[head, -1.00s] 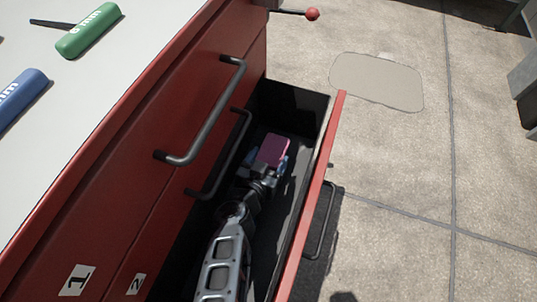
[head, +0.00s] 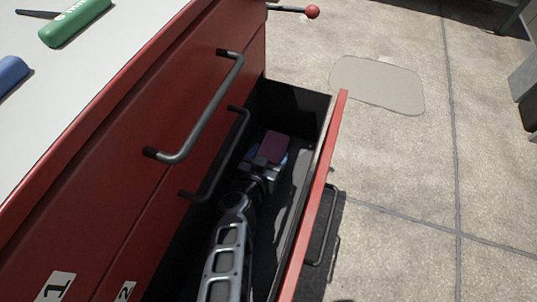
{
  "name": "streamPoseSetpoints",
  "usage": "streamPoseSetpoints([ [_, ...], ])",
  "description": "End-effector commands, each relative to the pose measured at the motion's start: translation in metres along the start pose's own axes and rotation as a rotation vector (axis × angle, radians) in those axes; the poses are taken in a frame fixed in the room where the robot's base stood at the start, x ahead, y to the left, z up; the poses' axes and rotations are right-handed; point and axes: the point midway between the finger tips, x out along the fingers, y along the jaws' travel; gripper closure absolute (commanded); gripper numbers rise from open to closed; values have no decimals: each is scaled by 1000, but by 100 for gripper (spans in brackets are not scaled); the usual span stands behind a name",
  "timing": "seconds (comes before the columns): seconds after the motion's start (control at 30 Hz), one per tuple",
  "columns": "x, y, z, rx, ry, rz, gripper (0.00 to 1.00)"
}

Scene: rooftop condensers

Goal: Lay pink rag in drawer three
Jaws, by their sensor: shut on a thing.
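The pink rag (head: 274,147) is inside the open lower drawer (head: 318,190) of the red cabinet, toward the drawer's far end. My gripper (head: 268,163) reaches into the drawer from the near end and is shut on the pink rag. A bit of blue shows beside and under the rag; I cannot tell what it is. The fingertips are small and partly hidden. I cannot tell whether the rag touches the drawer floor. The open drawer's own number is not visible.
Two closed drawers above, labelled 1 (head: 55,287) and 2 (head: 124,292), have dark bar handles (head: 205,110) jutting over the open drawer. A green tool (head: 75,22) and a blue tool (head: 11,74) lie on the white top. A red-knobbed lever (head: 312,12) sticks out behind.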

Motion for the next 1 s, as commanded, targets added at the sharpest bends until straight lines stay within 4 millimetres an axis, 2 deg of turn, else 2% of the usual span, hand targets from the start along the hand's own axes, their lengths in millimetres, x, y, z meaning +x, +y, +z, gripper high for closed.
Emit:
streamPoseSetpoints([
  [0.27,2,0,5,-1,0,0,53],
  [0.3,2,0,5,-1,0,0,21],
  [0.53,2,0,5,-1,0,0,0],
  [0.77,2,0,4,-1,0,0,0],
  [1.0,-8,-1,-11,-2,0,-2,0],
])
